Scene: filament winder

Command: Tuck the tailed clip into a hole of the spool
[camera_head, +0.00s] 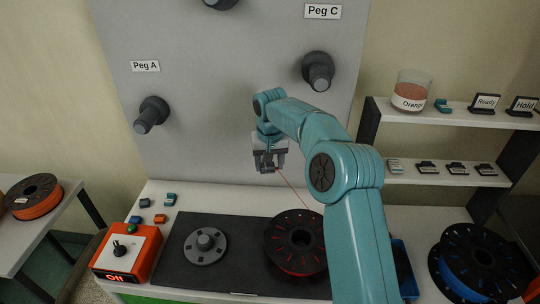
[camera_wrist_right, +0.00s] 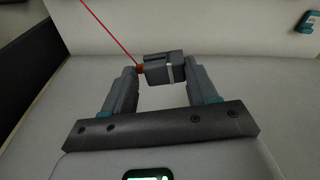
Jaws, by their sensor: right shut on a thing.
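My right gripper (camera_head: 270,167) is shut on a small dark grey clip (camera_wrist_right: 165,68) with a light band, held crosswise between the fingertips in the right wrist view. A small orange-red part shows at the clip's left end, and a thin red strand (camera_wrist_right: 108,32) runs up and left from there. In the head view the strand runs from the gripper down to the black spool (camera_head: 297,243) with red filament. The gripper is above and left of this spool, apart from it. My right arm hides part of the spool's right side. My left gripper is not in view.
An orange control box (camera_head: 127,250) and a grey round hub (camera_head: 205,245) are left of the spool. A blue-filament spool (camera_head: 478,265) is at right. Pegs, including Peg C's (camera_head: 318,72), stick out from the grey panel (camera_head: 240,110). Shelves (camera_head: 440,119) stand at right.

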